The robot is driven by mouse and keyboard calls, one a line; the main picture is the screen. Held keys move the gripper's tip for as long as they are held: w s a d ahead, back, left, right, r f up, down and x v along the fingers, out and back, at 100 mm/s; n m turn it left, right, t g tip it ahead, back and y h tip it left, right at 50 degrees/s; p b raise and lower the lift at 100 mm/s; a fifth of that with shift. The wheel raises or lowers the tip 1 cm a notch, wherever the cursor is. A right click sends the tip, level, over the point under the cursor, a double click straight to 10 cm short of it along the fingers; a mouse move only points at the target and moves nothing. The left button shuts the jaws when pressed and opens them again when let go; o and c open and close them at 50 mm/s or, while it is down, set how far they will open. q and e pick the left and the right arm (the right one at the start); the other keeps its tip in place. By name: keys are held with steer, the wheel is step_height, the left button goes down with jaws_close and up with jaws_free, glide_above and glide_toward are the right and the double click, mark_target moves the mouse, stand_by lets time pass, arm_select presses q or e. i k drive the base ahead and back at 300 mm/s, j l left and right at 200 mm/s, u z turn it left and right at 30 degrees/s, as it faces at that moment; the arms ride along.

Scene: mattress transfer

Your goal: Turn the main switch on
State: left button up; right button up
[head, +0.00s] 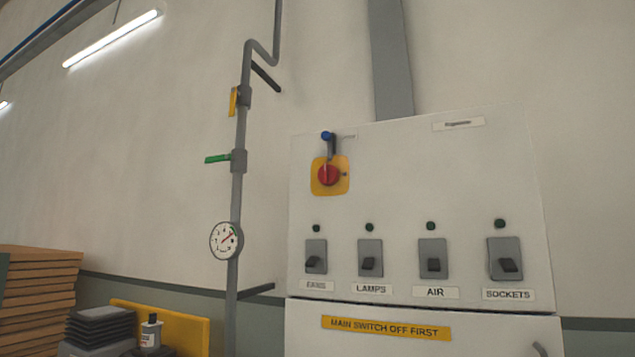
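The main switch (329,175) is a red rotary knob on a yellow plate, at the upper left of a white control panel (420,170) in the head view. A dark lever with a blue tip (327,136) stands upright just above the knob. Four small dark indicators sit in a row below, each over a grey rocker switch. The rockers are labelled FANS (316,258), LAMPS (370,259), AIR (433,259) and SOCKETS (505,260). Neither of my grippers shows in this view.
A yellow label (386,328) reads MAIN SWITCH OFF FIRST on the lower cabinet. Left of the panel runs a grey pipe (241,130) with a gauge (226,240), a green valve handle (218,158) and a yellow one (233,101). Stacked boards (40,295) stand lower left.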

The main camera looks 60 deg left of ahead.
mark_target(328, 175)
steer(key=k+j+u, duration=0.1)
steer(key=u, duration=1.5)
steer(key=i+z, duration=0.1)
steer(key=z, duration=0.35)
